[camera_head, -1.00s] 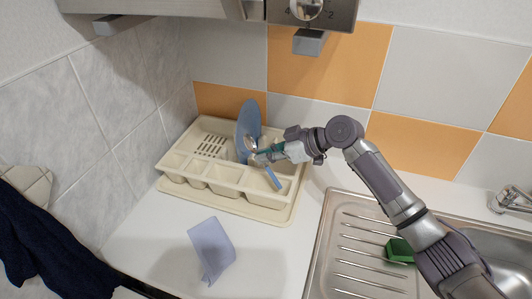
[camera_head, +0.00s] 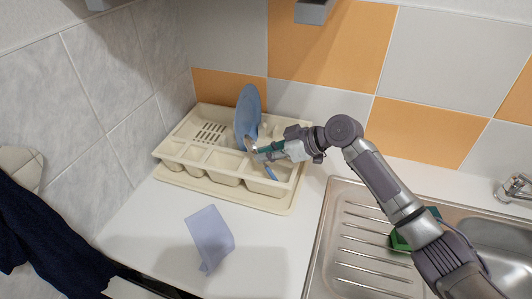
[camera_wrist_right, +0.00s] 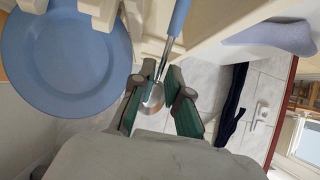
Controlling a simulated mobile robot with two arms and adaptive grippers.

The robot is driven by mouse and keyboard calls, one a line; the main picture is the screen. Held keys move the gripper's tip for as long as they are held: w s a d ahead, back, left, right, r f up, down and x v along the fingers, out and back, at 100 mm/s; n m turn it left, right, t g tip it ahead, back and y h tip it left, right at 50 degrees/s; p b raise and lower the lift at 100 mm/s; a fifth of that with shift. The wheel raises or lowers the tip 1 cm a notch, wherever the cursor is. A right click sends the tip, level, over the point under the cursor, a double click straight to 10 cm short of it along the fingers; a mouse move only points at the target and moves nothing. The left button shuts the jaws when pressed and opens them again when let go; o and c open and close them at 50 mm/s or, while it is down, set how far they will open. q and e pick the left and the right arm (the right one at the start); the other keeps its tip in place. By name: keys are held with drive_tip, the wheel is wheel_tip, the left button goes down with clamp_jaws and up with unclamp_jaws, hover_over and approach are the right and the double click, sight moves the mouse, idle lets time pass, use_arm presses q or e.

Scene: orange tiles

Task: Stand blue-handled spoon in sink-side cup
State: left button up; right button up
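The blue-handled spoon (camera_head: 270,173) is in my right gripper (camera_head: 259,154), over the right part of the cream dish rack. It also shows in the right wrist view (camera_wrist_right: 180,18), where the fingertips (camera_wrist_right: 162,70) are close on both sides of its metal neck. In the head view its bowl is at the upper left and its handle slants down to the right, overlapping the rack compartments. I cannot tell whether the handle touches the rack. A green object (camera_head: 398,242) on the drainer is partly behind my right arm; I cannot tell whether it is a cup. My left gripper is out of view.
The cream dish rack (camera_head: 225,202) holds a blue plate (camera_head: 248,108) standing close behind my right gripper. A lilac cloth (camera_head: 210,238) lies on the counter in front. The steel sink drainer (camera_head: 345,225) and tap (camera_head: 515,188) are on the right. Dark cloth hangs at far left.

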drive_tip(key=o, duration=0.3)
drive_tip(key=v, duration=1.2)
idle(0.6)
